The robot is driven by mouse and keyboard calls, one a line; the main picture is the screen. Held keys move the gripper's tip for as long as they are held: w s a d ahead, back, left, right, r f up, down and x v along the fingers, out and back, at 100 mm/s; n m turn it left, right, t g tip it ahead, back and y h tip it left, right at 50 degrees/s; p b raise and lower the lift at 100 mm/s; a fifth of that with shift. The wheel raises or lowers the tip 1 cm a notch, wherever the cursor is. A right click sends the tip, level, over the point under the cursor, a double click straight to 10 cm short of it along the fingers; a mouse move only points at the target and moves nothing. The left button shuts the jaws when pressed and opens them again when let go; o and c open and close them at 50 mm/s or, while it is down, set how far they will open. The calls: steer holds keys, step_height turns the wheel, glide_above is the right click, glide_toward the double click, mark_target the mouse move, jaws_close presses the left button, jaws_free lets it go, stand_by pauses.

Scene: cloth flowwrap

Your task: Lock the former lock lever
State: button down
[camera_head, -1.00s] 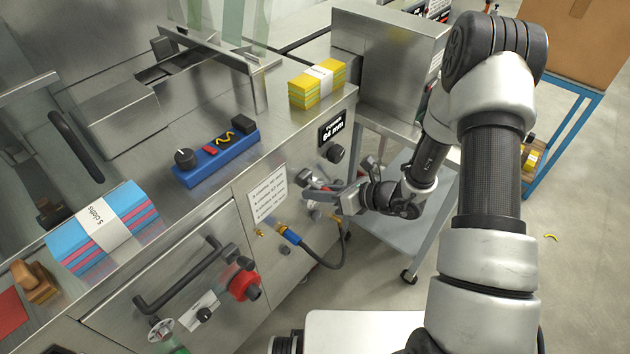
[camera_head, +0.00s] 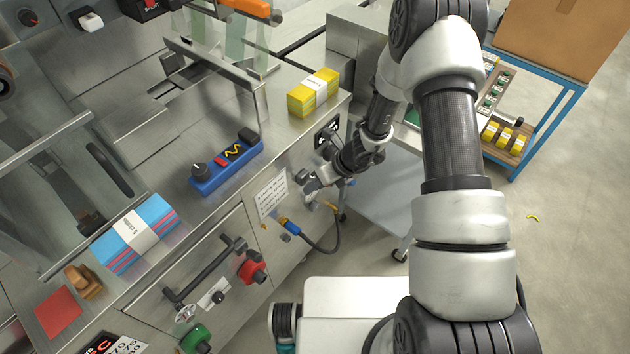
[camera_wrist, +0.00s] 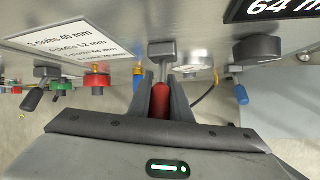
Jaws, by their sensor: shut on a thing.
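The lock lever has a red grip (camera_wrist: 160,101) and a grey metal head (camera_wrist: 162,50) at the machine's front panel, in the wrist view. My gripper (camera_wrist: 161,82) is shut on the red grip, with one dark finger on each side of it. In the head view my gripper (camera_head: 312,182) is at the front panel, right of the white cloth-size label (camera_head: 271,194). There the lever is too small and covered to make out.
A round grey knob (camera_wrist: 257,49) and a blue-handled part (camera_wrist: 241,94) are right of the lever. A black "64 mm" sign (camera_wrist: 276,9) is above. A hose (camera_head: 319,246) hangs below my gripper. A drawer handle (camera_head: 205,271) projects at the left.

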stand_by(0.3)
steer(key=c, duration=1.6)
jaws_free()
steer(key=shift+r, duration=0.15)
steer(key=p+v, duration=0.2)
steer(key=v, duration=1.5)
steer(key=shift+r, duration=0.1)
steer(key=shift+w, duration=0.1)
